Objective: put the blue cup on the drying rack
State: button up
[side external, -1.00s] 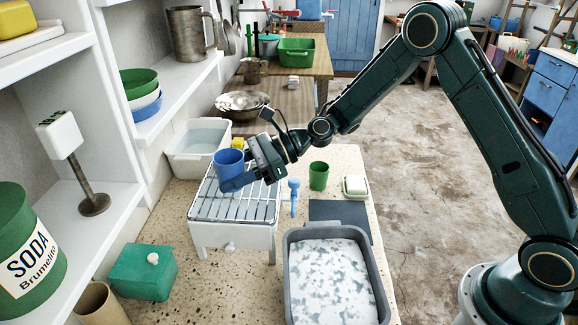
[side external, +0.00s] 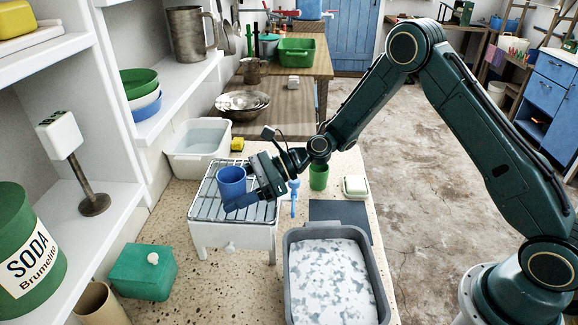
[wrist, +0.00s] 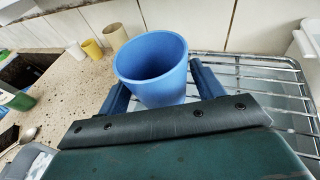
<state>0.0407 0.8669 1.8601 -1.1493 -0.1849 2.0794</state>
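The blue cup (side external: 231,178) is upright over the white drying rack (side external: 234,234) with metal bars, at the rack's middle. The wrist view shows the cup (wrist: 158,80) between the two fingers of my gripper (wrist: 160,85), open end up. The rack's bars (wrist: 265,75) show at the right there. The cup's base is very close to the bars; I cannot tell whether it touches them.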

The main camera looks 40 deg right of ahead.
jog(key=shift+r, duration=0.1)
dwell(0.3)
jog(key=v, duration=1.2)
jog(key=shift+r, duration=0.1)
dwell(0.5)
jog(key=s+d+r+n+g+h, duration=0.1)
jog(key=s+d+r+n+h, duration=0.2)
jog(key=s+r+n+h, duration=0.85)
jog(key=s+d+n, duration=0.2)
jog(key=s+n, duration=0.1)
jog(key=s, duration=0.2)
jog(key=s+d+r+n+h, duration=0.1)
jog(key=s+d+n, duration=0.2)
jog(key=s, duration=0.3)
jog(key=s+d+n+h, duration=0.1)
jog(key=s+d+n, duration=0.2)
jog(key=s+n, duration=0.2)
jog(key=shift+s+r+t, duration=0.25)
jog(key=shift+s+t, duration=0.15)
jog(key=shift+s, duration=0.25)
